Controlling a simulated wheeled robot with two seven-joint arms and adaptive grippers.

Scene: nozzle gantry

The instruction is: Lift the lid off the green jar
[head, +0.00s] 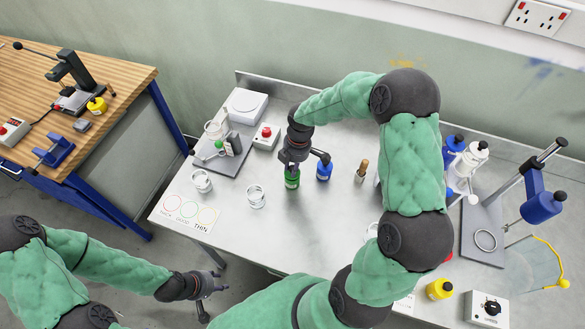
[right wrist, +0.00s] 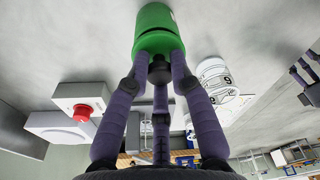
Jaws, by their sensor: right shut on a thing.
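The green jar (head: 292,182) stands on the grey metal table, under my right gripper (head: 293,162). In the right wrist view the jar (right wrist: 155,28) shows its green body and a dark lid (right wrist: 160,70). The fingers of my right gripper (right wrist: 160,62) are closed around the lid, with their tips by the jar's green shoulder. I see no clear gap between lid and jar. My left gripper (head: 214,288) is empty, its fingers spread, in front of the table and away from the jar.
A blue jar (head: 323,171) stands just right of the green jar. A stand with a blue motor (head: 541,207) is at the right. The table's front middle is clear.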

